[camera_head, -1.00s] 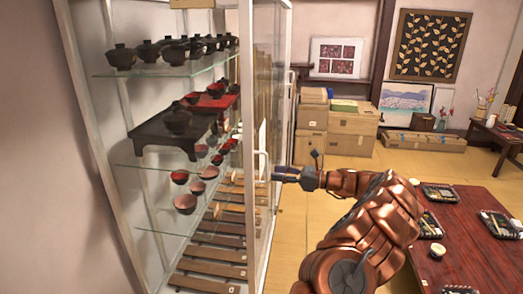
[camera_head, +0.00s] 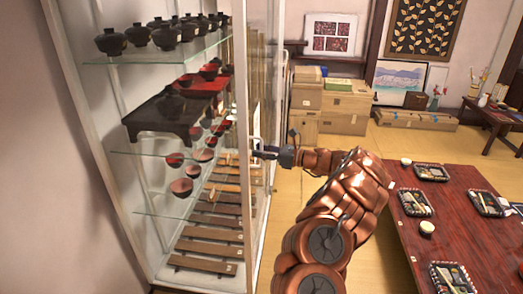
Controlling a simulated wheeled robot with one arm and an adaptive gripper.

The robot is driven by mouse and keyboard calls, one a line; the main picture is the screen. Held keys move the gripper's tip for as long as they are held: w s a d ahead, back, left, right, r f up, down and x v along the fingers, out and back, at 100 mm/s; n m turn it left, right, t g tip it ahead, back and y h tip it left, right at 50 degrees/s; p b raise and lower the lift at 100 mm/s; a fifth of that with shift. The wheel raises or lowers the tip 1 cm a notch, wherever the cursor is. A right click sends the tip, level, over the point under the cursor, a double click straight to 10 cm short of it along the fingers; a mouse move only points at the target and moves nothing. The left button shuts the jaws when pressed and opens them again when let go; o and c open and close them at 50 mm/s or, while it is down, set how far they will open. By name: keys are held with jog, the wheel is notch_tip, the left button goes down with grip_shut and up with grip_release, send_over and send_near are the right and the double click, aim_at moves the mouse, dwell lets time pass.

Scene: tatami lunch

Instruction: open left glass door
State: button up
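A tall glass display cabinet with a white frame (camera_head: 242,100) fills the left half of the head view. Its shelves show through the glass. A pale upright handle (camera_head: 256,143) is on the door side, right of the white upright. My gripper (camera_head: 262,151) is at this handle, reaching in from the right on my copper-coloured arm. The fingertips overlap the handle in the picture. They are too small to tell whether they are closed on it. I cannot tell whether the left glass door stands ajar.
Black lidded bowls (camera_head: 165,36), a black low table (camera_head: 160,122) and red bowls (camera_head: 181,187) stand on the cabinet shelves. A dark red table (camera_head: 460,225) with set trays stands at the right, near my arm. Cardboard boxes (camera_head: 345,105) stand behind. Tatami floor shows between.

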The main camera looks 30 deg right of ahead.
grip_shut()
dwell(0.7)
